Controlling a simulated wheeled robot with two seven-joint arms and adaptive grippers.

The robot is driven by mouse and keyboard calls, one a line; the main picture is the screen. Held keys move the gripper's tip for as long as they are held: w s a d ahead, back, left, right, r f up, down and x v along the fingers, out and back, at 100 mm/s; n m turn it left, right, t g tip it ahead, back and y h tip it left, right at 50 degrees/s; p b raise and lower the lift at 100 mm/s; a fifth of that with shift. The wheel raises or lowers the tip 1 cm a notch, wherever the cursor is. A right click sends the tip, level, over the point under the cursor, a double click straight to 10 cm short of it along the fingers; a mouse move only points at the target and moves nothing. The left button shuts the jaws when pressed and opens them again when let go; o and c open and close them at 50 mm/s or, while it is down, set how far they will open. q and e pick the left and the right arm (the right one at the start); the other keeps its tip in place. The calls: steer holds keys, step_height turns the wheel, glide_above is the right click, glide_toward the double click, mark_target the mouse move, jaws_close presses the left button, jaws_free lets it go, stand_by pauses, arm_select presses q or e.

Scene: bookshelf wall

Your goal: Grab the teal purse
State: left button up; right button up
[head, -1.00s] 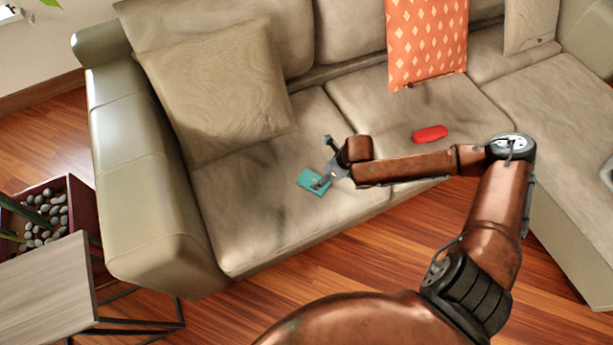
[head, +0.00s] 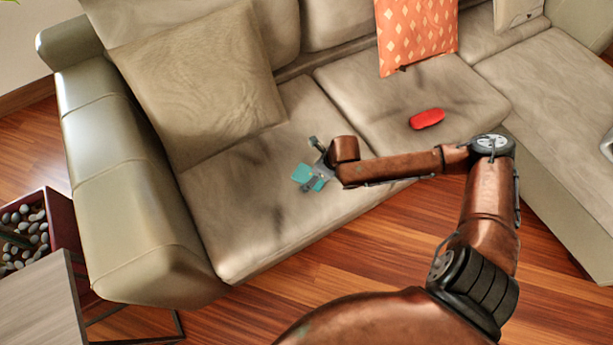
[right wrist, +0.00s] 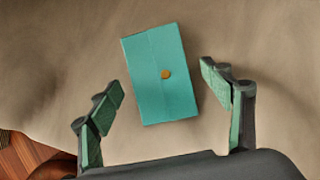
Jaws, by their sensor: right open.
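The teal purse (head: 303,174) lies flat on the left seat cushion of the beige sofa, near its front. In the right wrist view the purse (right wrist: 160,75) is a teal rectangle with a round gold clasp, slightly tilted. My right gripper (head: 311,171) is over the purse in the head view and hides part of it. In the right wrist view the gripper (right wrist: 165,92) is open, with one finger on each side of the purse's lower part and no finger touching it. My left gripper is not in view.
The sofa cushion (head: 245,215) around the purse is bare. A beige pillow (head: 200,85) leans behind it. A red object (head: 427,119) lies on the cushion to the right, and an orange patterned pillow (head: 417,35) stands behind that. A low table (head: 40,305) is at lower left.

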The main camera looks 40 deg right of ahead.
steer(key=shift+c, duration=0.5)
steer(key=c, duration=1.1)
steer(key=shift+c, duration=0.5)
steer(key=shift+r, duration=0.15)
